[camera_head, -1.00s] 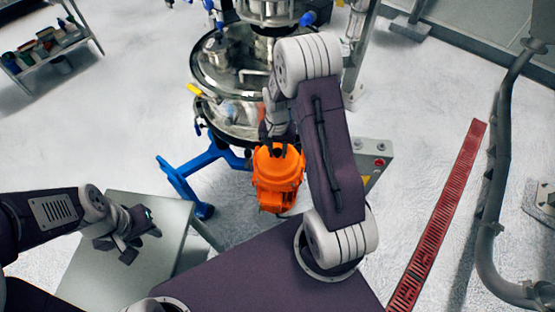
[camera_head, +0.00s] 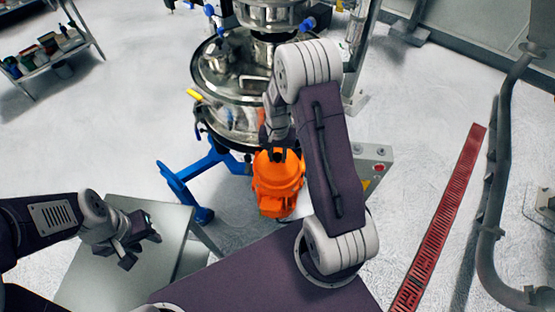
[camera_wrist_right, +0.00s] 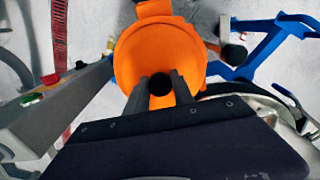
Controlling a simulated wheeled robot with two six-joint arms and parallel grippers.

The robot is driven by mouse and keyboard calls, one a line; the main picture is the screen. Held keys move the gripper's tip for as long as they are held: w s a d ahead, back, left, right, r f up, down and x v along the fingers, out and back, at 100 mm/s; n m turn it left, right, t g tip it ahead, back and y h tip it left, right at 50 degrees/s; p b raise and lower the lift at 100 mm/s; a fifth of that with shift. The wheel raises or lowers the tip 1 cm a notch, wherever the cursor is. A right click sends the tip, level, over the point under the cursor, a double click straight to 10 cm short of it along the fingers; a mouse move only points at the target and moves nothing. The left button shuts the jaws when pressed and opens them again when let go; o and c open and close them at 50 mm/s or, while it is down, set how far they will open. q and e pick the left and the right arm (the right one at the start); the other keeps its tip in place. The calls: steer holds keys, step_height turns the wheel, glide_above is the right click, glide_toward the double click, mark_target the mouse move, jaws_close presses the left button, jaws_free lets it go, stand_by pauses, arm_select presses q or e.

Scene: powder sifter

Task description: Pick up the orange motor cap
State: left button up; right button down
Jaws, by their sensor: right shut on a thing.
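The orange motor cap (camera_head: 277,184) hangs off the floor in the middle of the head view, in front of the sifter. My right gripper (camera_head: 279,156) is at its top, shut on a dark knob of the cap. In the right wrist view the orange cap (camera_wrist_right: 150,50) fills the upper middle, and the gripper fingers (camera_wrist_right: 160,88) close on the round black knob from both sides. My left gripper (camera_head: 142,228) is over the grey table (camera_head: 100,285) at lower left and appears empty; whether its jaws are apart is too small to tell.
The steel sifter (camera_head: 232,75) on a blue frame (camera_head: 186,190) stands behind the cap. A grey control box with a red button (camera_head: 379,167) is right of it. A shelf with containers (camera_head: 50,45) is at upper left. Floor at left is clear.

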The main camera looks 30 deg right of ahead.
step_height(320, 180, up, 4)
steer(key=shift+w+f+b, duration=0.15)
steer(key=shift+f+b, duration=0.1)
steer(key=shift+b, duration=0.1)
steer(key=s+d+r+b, duration=0.1)
steer(key=s+d+r, duration=0.6)
steer(key=s, duration=0.2)
steer(key=shift+s+r+b, duration=0.15)
steer(key=shift+s+b, duration=0.15)
